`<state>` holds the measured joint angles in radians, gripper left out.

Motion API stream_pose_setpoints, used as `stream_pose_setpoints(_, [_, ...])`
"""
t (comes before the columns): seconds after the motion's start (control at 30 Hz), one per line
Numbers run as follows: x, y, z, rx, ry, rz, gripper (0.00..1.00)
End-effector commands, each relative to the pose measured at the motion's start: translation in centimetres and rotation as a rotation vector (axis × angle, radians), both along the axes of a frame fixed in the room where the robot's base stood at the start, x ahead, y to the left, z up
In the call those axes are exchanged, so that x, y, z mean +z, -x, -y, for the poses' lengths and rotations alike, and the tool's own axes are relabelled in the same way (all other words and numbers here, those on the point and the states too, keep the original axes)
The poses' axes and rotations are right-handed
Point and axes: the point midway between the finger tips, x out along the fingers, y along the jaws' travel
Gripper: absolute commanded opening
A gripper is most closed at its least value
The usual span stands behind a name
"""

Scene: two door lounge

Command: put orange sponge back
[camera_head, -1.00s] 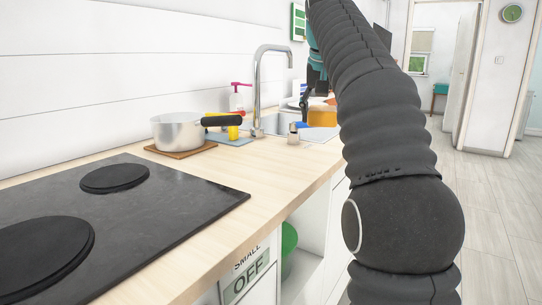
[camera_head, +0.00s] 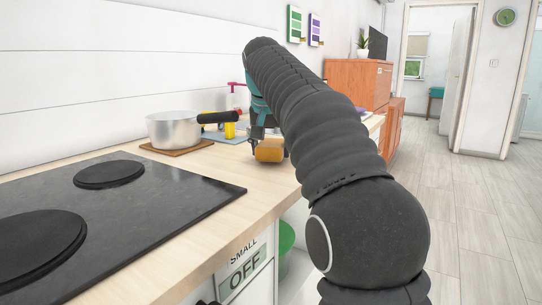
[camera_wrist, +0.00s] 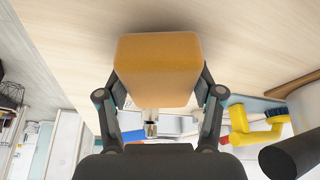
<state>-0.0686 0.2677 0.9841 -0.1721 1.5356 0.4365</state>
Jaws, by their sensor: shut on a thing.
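The orange sponge (camera_head: 269,150) is held in my gripper (camera_head: 267,138) just above the wooden counter (camera_head: 225,165), right of the pot. Whether its underside touches the counter I cannot tell. In the wrist view the sponge (camera_wrist: 158,70) is a rounded orange block between the two dark fingers of my gripper (camera_wrist: 158,98), which are shut on its sides. My arm hides most of the sink area in the head view.
A metal pot (camera_head: 174,129) with a black handle stands on a wooden board (camera_head: 177,147). A yellow object (camera_head: 230,129) is beside it. The black hob (camera_head: 110,205) fills the near left. Bare counter lies between hob and sponge. An orange cabinet (camera_head: 357,84) stands behind.

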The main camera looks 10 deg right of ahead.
Motion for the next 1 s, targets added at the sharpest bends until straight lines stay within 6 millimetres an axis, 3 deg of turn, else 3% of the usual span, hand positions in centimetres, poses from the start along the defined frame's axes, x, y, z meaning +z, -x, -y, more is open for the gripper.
stream_pose_setpoints(0.1, [-0.85,0.06,0.03,-0.001,0.0,0.0,0.34])
stream_pose_setpoints(0.47, [-1.14,0.03,0.04,0.0,0.0,0.0,0.34])
stream_pose_setpoints(0.5, [-1.12,0.02,0.04,0.0,0.0,0.001,0.71])
stream_pose_setpoints(0.6, [-1.08,0.02,0.04,0.0,0.0,0.0,0.92])
stream_pose_setpoints(1.0, [-0.55,0.04,0.03,0.0,0.0,0.001,0.92])
